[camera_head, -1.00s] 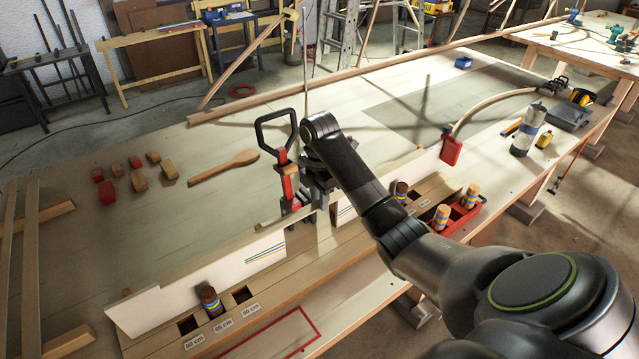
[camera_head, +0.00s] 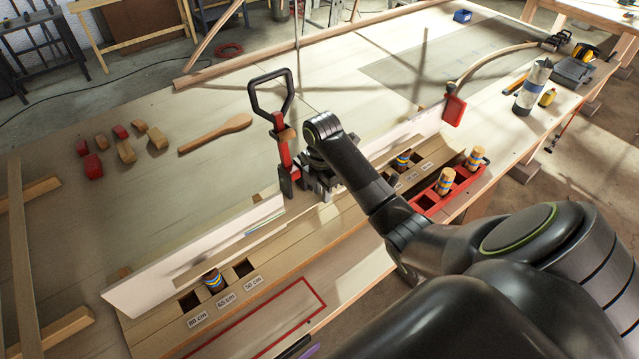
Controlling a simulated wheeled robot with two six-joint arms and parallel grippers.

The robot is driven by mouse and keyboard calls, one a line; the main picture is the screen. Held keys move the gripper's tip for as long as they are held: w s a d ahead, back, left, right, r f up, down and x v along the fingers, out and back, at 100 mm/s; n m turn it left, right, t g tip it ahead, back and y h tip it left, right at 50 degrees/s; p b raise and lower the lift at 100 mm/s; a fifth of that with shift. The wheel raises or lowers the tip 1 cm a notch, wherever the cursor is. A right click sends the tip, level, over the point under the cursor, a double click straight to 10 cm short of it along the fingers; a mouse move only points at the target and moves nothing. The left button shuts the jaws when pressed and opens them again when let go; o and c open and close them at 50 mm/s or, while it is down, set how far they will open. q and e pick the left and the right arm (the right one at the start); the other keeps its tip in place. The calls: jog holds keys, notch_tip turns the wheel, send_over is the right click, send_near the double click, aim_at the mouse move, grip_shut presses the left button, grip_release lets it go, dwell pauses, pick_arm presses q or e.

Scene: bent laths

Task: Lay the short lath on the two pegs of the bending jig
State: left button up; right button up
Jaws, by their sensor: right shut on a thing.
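My right gripper (camera_head: 322,188) hangs over the middle of the bending jig (camera_head: 300,243), beside the red clamp, and is shut on a thin pale lath (camera_head: 228,255). The lath slants down to the left in front of the white board. Its right part is hidden behind my arm and gripper. One striped peg (camera_head: 213,281) stands in the left row of holes, at the one marked 65 cm. I cannot tell whether the lath touches either peg. My left gripper is out of view.
The red clamp (camera_head: 283,150) with a black loop handle rises beside my gripper. A red tray (camera_head: 430,201) with spare pegs stands right of the jig. A red outline marks the bench front.

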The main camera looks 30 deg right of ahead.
jog(key=shift+s+f, duration=0.1)
jog(key=shift+f, duration=0.05)
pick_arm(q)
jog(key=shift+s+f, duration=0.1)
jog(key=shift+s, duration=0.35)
pick_arm(e)
jog(key=shift+a, duration=0.1)
jog(key=shift+f, duration=0.1)
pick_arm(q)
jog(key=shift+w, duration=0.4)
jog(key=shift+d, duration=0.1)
pick_arm(e)
jog(key=shift+f, duration=0.3)
jog(key=o, duration=1.1)
jog(key=shift+o, duration=0.2)
jog(key=shift+o, duration=0.6)
